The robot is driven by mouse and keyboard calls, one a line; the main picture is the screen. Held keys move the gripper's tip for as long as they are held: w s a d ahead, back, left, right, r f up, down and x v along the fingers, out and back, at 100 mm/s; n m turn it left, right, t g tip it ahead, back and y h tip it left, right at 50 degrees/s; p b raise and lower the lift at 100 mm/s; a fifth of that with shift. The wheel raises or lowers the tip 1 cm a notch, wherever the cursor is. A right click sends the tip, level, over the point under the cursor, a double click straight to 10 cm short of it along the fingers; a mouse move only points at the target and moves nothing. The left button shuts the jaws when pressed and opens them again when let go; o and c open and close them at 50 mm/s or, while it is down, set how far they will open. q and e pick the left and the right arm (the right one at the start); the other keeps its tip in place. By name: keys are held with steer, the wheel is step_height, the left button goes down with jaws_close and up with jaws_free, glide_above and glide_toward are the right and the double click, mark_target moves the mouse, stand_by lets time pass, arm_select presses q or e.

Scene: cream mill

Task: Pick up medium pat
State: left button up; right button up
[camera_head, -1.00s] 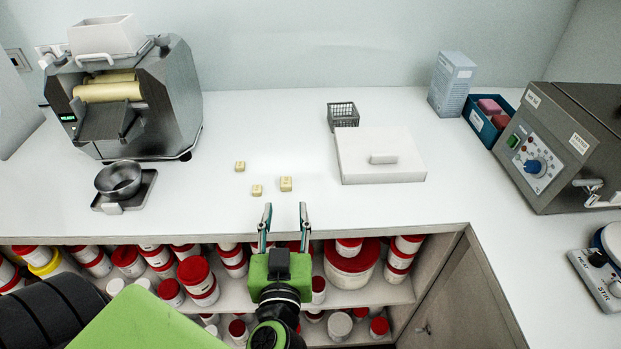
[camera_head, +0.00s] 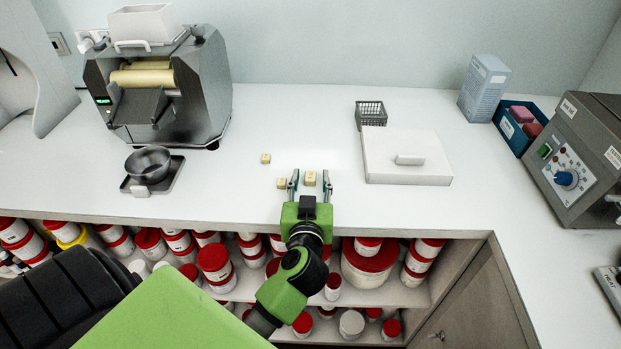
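Three small pale-yellow pats lie on the white worktop: a far one (camera_head: 265,158), a near left one (camera_head: 281,183) and a near right one (camera_head: 310,178). The near right pat looks largest; I cannot tell for sure which is the medium one. My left gripper (camera_head: 310,174) is open, with one finger on each side of the near right pat. A gap shows between the pat and each finger. The left finger is close to the near left pat. My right gripper is not in view.
A steel roller mill (camera_head: 165,85) stands at the back left, with a metal bowl (camera_head: 148,161) on a scale before it. Shelves of red-lidded jars (camera_head: 370,262) lie below the counter edge.

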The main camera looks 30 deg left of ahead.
arm_select(q)
steer(key=shift+x, duration=0.9)
steer(key=c, duration=0.9)
steer(key=shift+s+r, duration=0.1)
steer(key=shift+r, duration=0.3)
step_height(320, 180, up, 2)
steer(key=shift+r+p, duration=0.1)
steer(key=shift+p, duration=0.5)
steer(key=s+r, duration=0.1)
steer(key=s+r+p, duration=0.1)
steer(key=r, duration=0.1)
steer(key=s+d+r, duration=0.1)
steer(key=r, duration=0.1)
steer(key=shift+s+d, duration=0.1)
steer(key=shift+s, duration=0.2)
steer(key=s+d+r+p, duration=0.1)
steer(key=s, duration=0.2)
steer(key=s+d+r+p, duration=0.1)
steer(key=s+r+p, duration=0.1)
steer(key=s, duration=0.1)
steer(key=s+d+r+p, duration=0.1)
steer(key=s+r+p, duration=0.1)
steer(key=s, duration=0.1)
steer(key=shift+s+d, duration=0.1)
steer(key=shift+s, duration=0.25)
